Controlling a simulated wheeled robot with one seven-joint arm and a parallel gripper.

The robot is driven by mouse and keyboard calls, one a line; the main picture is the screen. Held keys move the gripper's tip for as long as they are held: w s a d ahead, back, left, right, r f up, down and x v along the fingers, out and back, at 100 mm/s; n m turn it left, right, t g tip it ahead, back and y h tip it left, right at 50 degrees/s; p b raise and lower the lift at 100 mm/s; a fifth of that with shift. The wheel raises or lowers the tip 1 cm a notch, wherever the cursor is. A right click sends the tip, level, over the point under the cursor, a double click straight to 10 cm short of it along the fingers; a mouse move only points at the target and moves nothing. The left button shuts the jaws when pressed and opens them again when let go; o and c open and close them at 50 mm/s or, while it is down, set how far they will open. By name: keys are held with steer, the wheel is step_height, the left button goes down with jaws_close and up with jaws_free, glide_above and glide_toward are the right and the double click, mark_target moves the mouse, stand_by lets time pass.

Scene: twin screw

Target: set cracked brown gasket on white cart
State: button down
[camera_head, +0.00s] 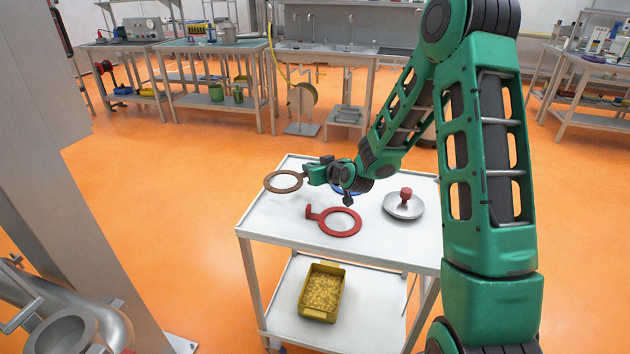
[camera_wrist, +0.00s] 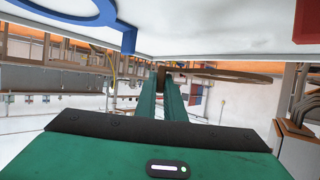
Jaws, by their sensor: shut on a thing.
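A brown ring-shaped gasket (camera_head: 283,182) is at the back left of the white cart (camera_head: 262,222). My gripper (camera_head: 304,176) is shut on the gasket's right rim. The gasket is flat and roughly level, partly over the cart's left edge. In the wrist view, the gasket (camera_wrist: 235,77) extends right from my fingertips (camera_wrist: 161,72), with a gap between it and the cart's white top (camera_wrist: 210,30), which shows upside down. Cracks are too small to make out.
A red ring with a tab (camera_head: 340,222) lies on the cart near the gripper. A blue ring (camera_head: 345,190) is mostly hidden behind my wrist. A grey lid with a red knob (camera_head: 403,206) stands at right. A yellow bin (camera_head: 323,292) sits on the lower shelf.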

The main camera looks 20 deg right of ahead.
steer(key=shift+w+d+f, duration=0.3)
steer(key=shift+d+f, duration=0.25)
steer(key=shift+d, duration=0.1)
steer(key=shift+f, duration=1.9)
steer(key=c, duration=2.1)
jaws_free()
steer(key=v, duration=1.1)
steer(key=shift+s, duration=0.25)
steer(key=shift+s+r, duration=0.2)
steer(key=shift+s, duration=0.1)
